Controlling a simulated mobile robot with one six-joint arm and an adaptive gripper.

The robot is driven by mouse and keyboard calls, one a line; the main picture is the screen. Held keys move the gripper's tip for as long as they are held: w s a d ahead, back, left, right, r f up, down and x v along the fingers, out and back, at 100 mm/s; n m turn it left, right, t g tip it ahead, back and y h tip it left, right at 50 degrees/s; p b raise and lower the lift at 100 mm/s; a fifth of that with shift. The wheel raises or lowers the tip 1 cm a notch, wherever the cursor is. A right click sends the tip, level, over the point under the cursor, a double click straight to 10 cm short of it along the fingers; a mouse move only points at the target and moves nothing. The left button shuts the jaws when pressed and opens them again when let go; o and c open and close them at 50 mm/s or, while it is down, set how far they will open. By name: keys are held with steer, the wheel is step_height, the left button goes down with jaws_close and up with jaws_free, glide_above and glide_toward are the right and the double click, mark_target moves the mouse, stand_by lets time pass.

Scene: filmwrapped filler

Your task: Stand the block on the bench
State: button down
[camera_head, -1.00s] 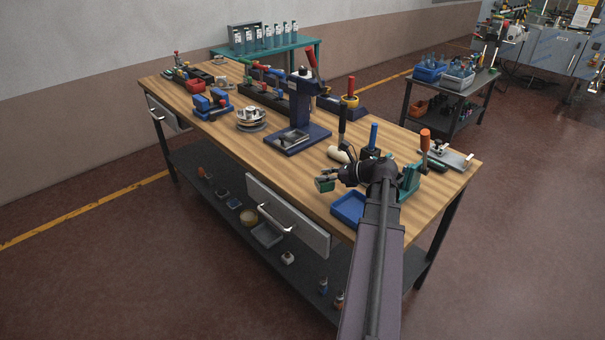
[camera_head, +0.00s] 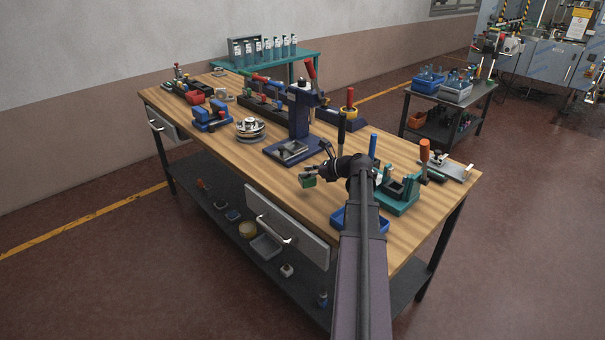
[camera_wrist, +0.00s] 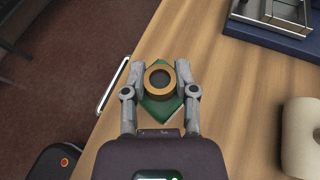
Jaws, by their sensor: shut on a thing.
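A green block (camera_wrist: 163,107) with a copper-coloured ring (camera_wrist: 160,80) at its upper end sits between the two fingers of my gripper (camera_wrist: 160,73) in the wrist view. My gripper is shut on it. In the head view the green block (camera_head: 309,182) hangs from my gripper (camera_head: 308,175) over the front part of the wooden bench (camera_head: 215,147). Whether it touches the top or is a little above it, I cannot tell. The fingers hide the block's sides.
A dark blue press (camera_head: 299,118) stands behind the block. A blue tray (camera_head: 380,224), partly hidden by my arm, and a teal fixture (camera_head: 400,199) are to the right. A cream roll (camera_wrist: 302,138) lies right in the wrist view. Bare bench top lies left of the block.

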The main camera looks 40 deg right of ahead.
steer(key=shift+w+d+f, duration=0.1)
steer(key=shift+w+d, duration=0.1)
steer(key=shift+w, duration=0.9)
steer(key=shift+w+d+f, duration=0.1)
steer(key=shift+w+d, duration=0.1)
steer(key=shift+w, duration=0.85)
steer(key=shift+w, duration=0.1)
steer(key=shift+w, duration=0.25)
steer(key=shift+w+d+f+b, duration=0.1)
steer(key=shift+w+f+b, duration=0.25)
steer(key=shift+f+b, duration=1.5)
steer(key=shift+b, duration=0.1)
steer(key=shift+f, duration=0.15)
steer(key=shift+c, duration=2)
jaws_free()
steer(key=shift+r, duration=0.2)
